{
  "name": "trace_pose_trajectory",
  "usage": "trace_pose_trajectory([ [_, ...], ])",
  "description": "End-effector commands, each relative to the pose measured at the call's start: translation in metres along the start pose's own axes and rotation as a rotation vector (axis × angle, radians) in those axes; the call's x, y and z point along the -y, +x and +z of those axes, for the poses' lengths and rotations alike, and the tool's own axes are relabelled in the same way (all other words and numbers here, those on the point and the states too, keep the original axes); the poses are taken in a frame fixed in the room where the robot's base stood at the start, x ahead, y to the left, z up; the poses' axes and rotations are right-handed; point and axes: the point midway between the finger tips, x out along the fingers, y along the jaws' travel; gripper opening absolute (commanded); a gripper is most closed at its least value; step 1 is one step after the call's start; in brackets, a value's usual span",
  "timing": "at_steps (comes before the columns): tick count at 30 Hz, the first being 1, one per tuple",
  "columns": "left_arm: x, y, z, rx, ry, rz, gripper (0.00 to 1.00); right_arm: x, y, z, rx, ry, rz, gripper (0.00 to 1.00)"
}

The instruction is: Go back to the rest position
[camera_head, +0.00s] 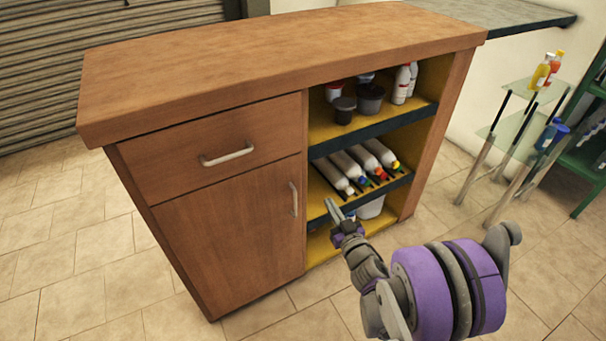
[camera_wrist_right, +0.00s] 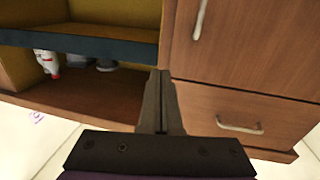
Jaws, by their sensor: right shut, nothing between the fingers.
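My right gripper (camera_head: 334,212) is in front of the open shelf side of a wooden cabinet (camera_head: 230,235), at about the height of the lower shelves. Its two fingers are together with nothing between them, as the right wrist view (camera_wrist_right: 160,103) also shows. My right arm comes in from the lower right. A white drum (camera_head: 371,208) stands in the lowest compartment, partly hidden behind the gripper and shelf edge. My left gripper is not in view.
The middle shelf holds several white bottles (camera_head: 347,165) lying in a row. The top shelf holds dark pots (camera_head: 370,98) and upright white bottles (camera_head: 402,84). A glass side table (camera_head: 520,130) with bottles stands at the right. The floor (camera_head: 90,295) in front is clear.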

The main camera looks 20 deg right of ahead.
Motion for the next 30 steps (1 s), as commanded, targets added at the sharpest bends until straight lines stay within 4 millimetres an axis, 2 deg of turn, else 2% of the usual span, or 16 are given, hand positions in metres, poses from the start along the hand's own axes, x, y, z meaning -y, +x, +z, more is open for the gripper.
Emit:
trace_pose_trajectory([
  [5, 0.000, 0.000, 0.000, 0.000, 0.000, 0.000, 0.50, 0.000, -0.002, 0.000, 0.002, 0.001, 0.002, 0.00],
  [9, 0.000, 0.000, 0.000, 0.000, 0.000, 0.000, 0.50, 0.001, -0.005, -0.008, 0.037, 0.000, 0.042, 0.00],
  [14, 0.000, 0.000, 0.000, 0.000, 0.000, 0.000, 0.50, 0.007, -0.023, -0.019, 0.178, 0.001, 0.144, 0.00],
  [17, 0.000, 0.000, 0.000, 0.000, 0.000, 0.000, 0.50, 0.016, -0.047, -0.018, 0.313, -0.001, 0.193, 0.00],
  [20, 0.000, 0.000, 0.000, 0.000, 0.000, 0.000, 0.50, 0.030, -0.079, -0.011, 0.466, -0.003, 0.211, 0.00],
  [30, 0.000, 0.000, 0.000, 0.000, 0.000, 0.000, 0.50, 0.092, -0.212, 0.022, 0.955, -0.031, 0.076, 0.00],
])
